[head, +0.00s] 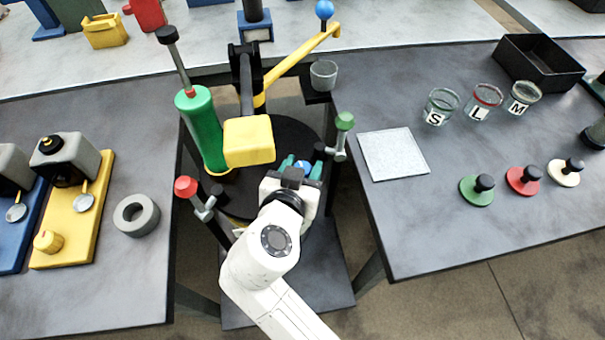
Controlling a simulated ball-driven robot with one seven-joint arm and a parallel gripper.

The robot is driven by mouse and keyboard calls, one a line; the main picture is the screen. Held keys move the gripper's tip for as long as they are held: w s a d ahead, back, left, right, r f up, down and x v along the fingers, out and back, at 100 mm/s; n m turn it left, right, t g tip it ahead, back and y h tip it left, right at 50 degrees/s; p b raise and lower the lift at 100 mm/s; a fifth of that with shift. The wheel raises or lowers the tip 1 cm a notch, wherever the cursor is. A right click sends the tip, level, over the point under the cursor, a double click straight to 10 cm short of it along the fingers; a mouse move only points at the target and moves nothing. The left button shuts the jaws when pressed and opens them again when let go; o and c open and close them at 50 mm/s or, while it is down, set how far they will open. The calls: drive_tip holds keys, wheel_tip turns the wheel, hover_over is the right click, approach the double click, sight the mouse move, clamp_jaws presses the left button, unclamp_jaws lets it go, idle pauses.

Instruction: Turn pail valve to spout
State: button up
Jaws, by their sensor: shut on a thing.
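My gripper (303,162) reaches up from the bottom of the head view over the dark round platform at the centre. Its teal fingers are shut on a small blue knob (304,168). The knob looks like the handle of the pail valve, but its body and which way it points are hidden by my gripper. A yellow block (248,141) is just left of and above the gripper.
A green cylinder (203,128) with a rod stands left of the yellow block. A yellow lever (298,62) with a blue ball rises behind. Red-knobbed (186,187) and green-knobbed (345,121) clamps flank the platform. Side tables hold lidless jars (441,106) and a grey ring (136,215).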

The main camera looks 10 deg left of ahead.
drive_tip(key=shift+m+g+h+b, duration=0.3)
drive_tip(key=shift+m+h+b, duration=0.1)
drive_tip(key=shift+m+h, duration=0.35)
drive_tip(key=o, duration=0.7)
drive_tip(key=v, duration=1)
drive_tip(key=shift+s+a, duration=0.25)
drive_tip(key=shift+s, duration=0.1)
